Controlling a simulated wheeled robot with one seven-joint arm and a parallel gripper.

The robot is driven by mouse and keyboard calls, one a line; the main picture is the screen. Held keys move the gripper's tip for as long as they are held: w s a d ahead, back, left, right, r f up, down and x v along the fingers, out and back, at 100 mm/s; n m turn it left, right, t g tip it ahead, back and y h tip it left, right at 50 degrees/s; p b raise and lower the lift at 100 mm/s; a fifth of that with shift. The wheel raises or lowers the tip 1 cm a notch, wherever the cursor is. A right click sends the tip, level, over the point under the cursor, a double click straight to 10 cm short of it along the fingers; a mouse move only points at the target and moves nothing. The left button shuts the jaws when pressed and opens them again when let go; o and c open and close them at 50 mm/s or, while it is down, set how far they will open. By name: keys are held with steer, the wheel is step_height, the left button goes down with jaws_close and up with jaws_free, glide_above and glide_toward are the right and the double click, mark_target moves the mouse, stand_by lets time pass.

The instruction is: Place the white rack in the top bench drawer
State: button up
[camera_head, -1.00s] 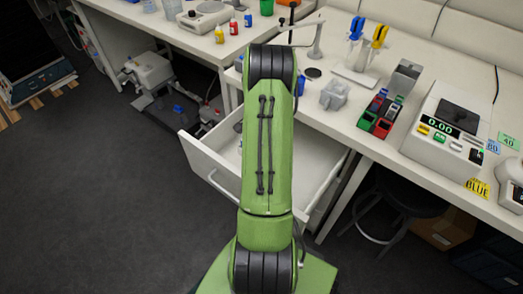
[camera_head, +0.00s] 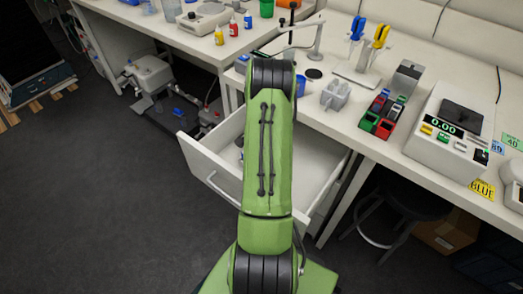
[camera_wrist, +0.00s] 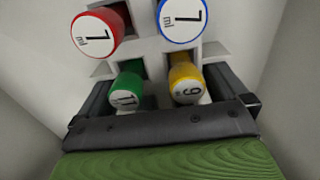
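The white rack (camera_wrist: 150,50) shows in the wrist view, holding tubes with a red cap (camera_wrist: 97,32), a blue-rimmed cap (camera_wrist: 181,18), a green cap (camera_wrist: 126,92) and a yellow cap (camera_wrist: 186,84). My gripper (camera_wrist: 162,82) has a dark finger on each side of the rack's near end. I cannot tell whether the fingers press on it. Pale walls rise left and right of the rack. In the head view the top bench drawer (camera_head: 208,160) is pulled out. My arm hides my gripper, the rack and the drawer's middle there.
The bench (camera_head: 345,120) above the drawer carries a grey block-shaped holder (camera_head: 335,95), coloured boxes (camera_head: 383,113), a pipette stand (camera_head: 362,72) and a scale (camera_head: 450,130). A stool (camera_head: 400,205) stands under it at the right. The floor (camera_head: 110,210) at left is clear.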

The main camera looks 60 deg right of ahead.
step_height(320, 180, up, 12)
steer(key=p, duration=0.3)
steer(key=w+a+r+n+t+h, duration=0.1)
steer(key=w+a+r+n, duration=0.3)
steer(key=a+r, duration=0.6)
steer(key=w+a+r+n+t+h, duration=0.1)
steer(key=w+a+r+n, duration=0.3)
steer(key=a+r, duration=0.55)
steer(key=s+a+r+n+t+y, duration=0.1)
steer(key=s+a+n, duration=0.5)
steer(key=a, duration=0.3)
steer(key=s+a+r+n+t+y, duration=0.1)
steer(key=s+a+n, duration=0.4)
steer(key=a, duration=0.5)
steer(key=shift+s+r+n+t, duration=0.2)
steer(key=shift+s+n+t, duration=0.2)
steer(key=shift+s+t, duration=0.6)
steer(key=shift+s, duration=0.3)
